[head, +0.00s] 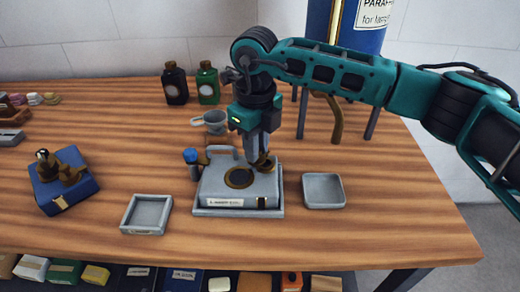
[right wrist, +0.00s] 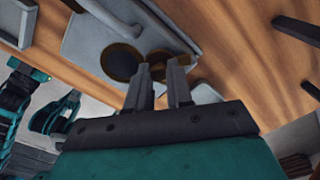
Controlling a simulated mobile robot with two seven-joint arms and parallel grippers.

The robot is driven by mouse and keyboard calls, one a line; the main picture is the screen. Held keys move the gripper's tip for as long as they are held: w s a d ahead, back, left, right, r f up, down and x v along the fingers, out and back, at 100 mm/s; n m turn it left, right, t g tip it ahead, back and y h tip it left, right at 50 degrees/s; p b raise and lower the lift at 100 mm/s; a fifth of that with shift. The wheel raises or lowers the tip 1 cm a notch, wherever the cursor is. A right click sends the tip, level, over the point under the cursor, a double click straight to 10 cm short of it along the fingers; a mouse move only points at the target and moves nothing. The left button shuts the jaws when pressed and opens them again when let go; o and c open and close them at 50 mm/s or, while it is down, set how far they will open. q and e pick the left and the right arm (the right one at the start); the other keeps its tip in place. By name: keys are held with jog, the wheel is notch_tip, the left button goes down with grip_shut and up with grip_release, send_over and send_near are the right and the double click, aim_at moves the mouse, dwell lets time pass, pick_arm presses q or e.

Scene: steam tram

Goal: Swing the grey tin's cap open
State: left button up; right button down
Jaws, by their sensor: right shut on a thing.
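The grey tin (head: 215,187) stands on a grey tray (head: 238,212) in the middle of the bench, with a handle at its back left and a pale label in front. Its round dark opening (head: 240,178) with a brass rim is uncovered on top; it also shows in the right wrist view (right wrist: 120,62). The brass cap (head: 266,164) stands up at the opening's right edge, partly hidden by the fingers. My right gripper (head: 258,160) points down from above and is shut on the cap. The cap shows just beyond the fingertips in the right wrist view (right wrist: 160,58).
A blue-topped item (head: 191,156) stands close left of the tin. Shallow grey trays lie to the left (head: 147,214) and right (head: 323,190). A grey cup (head: 212,121) and dark bottles (head: 176,84) are behind. A large blue drum (head: 345,30) is at the back right.

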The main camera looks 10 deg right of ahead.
jog(key=m, duration=0.3)
jog(key=shift+w+a+b, duration=0.25)
jog(key=shift+w+b, duration=0.1)
jog(key=m, duration=0.2)
jog(key=w+m, duration=0.1)
jog(key=m, duration=0.1)
jog(key=shift+w+a+b, duration=0.1)
jog(key=shift+a+b, duration=0.05)
jog(key=shift+b, duration=0.15)
jog(key=m, duration=0.2)
jog(key=w+m, duration=0.1)
jog(key=m, duration=0.1)
jog(key=shift+w+d+m, duration=0.1)
jog(key=shift+w+m, duration=0.1)
jog(key=shift+m, duration=0.6)
jog(key=shift+w+d+m, duration=0.1)
jog(key=shift+w+m, duration=0.05)
jog(key=shift+m, duration=0.65)
jog(key=c, duration=1)
grip_release()
jog(key=shift+r, duration=0.15)
